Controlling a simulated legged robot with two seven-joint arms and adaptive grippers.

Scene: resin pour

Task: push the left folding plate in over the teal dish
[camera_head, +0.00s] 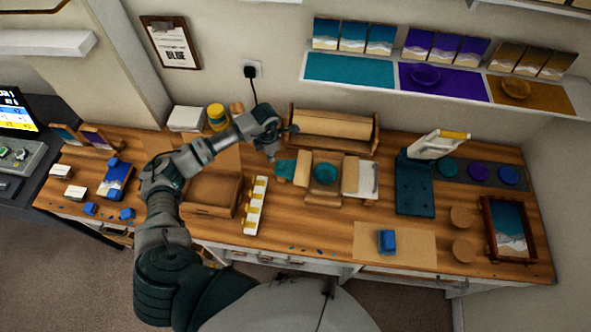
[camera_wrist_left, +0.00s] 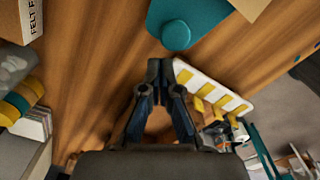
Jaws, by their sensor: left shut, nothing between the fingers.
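The teal dish (camera_head: 326,173) sits in the middle of a fixture on the wooden bench, on a tan sheet. The left folding plate (camera_head: 285,169) appears as a teal piece sticking out on the dish's left. It is apart from the dish. In the left wrist view the teal plate (camera_wrist_left: 205,18) has a round teal knob (camera_wrist_left: 176,36). My left gripper (camera_head: 271,155) points down just left of the plate. Its shut, empty fingertips (camera_wrist_left: 160,68) lie close to the knob's side; contact cannot be told. My right gripper is not in view.
A roll in a wooden rack (camera_head: 333,128) stands behind the fixture. A white strip with yellow blocks (camera_head: 256,205) lies front left, beside a wooden tray (camera_head: 212,190). A white plate (camera_head: 360,178) is right of the dish, and a dark teal stand (camera_head: 415,190) is farther right.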

